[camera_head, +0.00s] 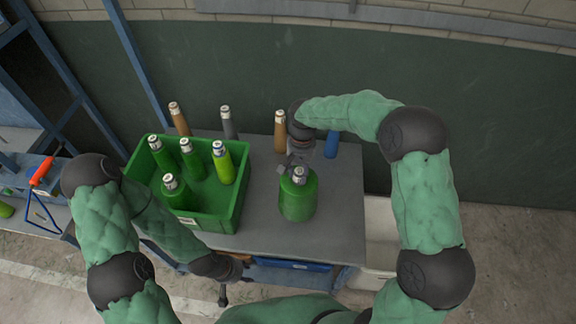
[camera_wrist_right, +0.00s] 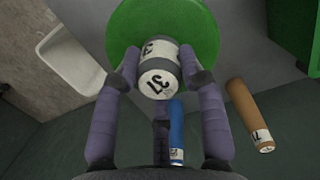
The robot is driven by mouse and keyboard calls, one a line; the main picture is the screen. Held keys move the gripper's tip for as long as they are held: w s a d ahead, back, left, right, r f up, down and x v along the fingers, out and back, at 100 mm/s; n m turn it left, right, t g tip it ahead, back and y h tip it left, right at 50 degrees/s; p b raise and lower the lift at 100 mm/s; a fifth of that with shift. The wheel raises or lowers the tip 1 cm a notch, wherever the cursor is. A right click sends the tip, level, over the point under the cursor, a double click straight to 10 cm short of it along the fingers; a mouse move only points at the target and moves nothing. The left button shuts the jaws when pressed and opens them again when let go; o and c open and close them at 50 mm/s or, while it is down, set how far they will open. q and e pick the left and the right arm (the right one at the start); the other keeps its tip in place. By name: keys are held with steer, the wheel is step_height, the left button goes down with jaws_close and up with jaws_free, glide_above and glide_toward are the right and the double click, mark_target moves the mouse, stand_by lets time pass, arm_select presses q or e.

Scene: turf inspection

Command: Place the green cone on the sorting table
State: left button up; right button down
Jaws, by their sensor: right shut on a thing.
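The green cone (camera_head: 298,202) has a wide green body and a grey neck with a white numbered label. It is upright at the right part of the grey sorting table (camera_head: 335,220); I cannot tell whether its base touches the top. My right gripper (camera_head: 297,166) is at its neck. In the right wrist view, my right gripper's fingers (camera_wrist_right: 153,80) are shut on either side of the neck, with the green body (camera_wrist_right: 198,30) beyond. My left gripper (camera_head: 223,292) hangs low at the table's front edge, away from the cone; its fingers are too small to read.
A green crate (camera_head: 240,197) with several green bottles fills the table's left part. Brown, grey and blue bottles (camera_head: 331,145) stand along the back. A white bin (camera_head: 382,225) is right of the table. Bare tabletop lies around the cone.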

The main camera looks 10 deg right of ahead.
steer(key=shift+d+f, duration=0.95)
steer(key=f, duration=0.2)
steer(key=shift+d+f, duration=0.25)
steer(key=shift+f, duration=0.15)
steer(key=shift+f+b, duration=0.3)
steer(key=shift+f, duration=0.1)
steer(key=c, duration=0.7)
jaws_free()
steer(key=shift+s+f, duration=0.1)
steer(key=shift+a, duration=0.1)
steer(key=r, duration=0.4)
steer(key=w+r+p, duration=0.1)
steer(key=r, duration=0.7)
steer(key=shift+w+d, duration=0.15)
steer(key=shift+d, duration=0.05)
